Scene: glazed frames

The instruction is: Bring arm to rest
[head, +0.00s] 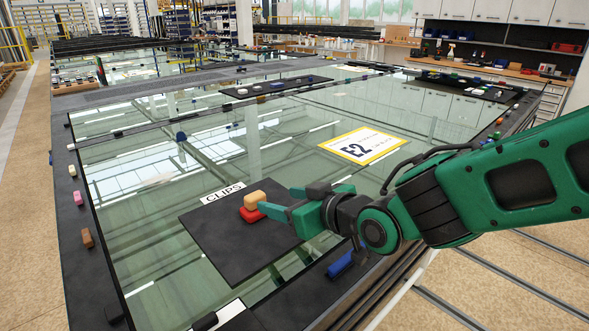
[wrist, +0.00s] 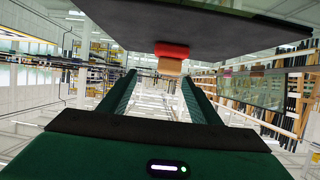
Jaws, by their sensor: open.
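My green gripper (head: 281,203) is open, low over the right side of a black mat labelled CLIPS (head: 228,240). On the mat a tan block (head: 255,199) sits on top of a red block (head: 250,213). The fingertips are just right of this stack in the head view; whether they touch it is unclear. In the wrist view, which looks upside down, the open fingers (wrist: 158,92) have nothing held between them. The red block (wrist: 171,50) and tan block (wrist: 170,67) show beyond the fingertips.
The mat lies on a large glass pane with a yellow-edged E2 sign (head: 362,146). A blue block (head: 340,264) is on the dark frame below the gripper. Pink (head: 78,198) and brown (head: 87,238) blocks line the left edge. A farther black mat (head: 276,87) holds small pieces.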

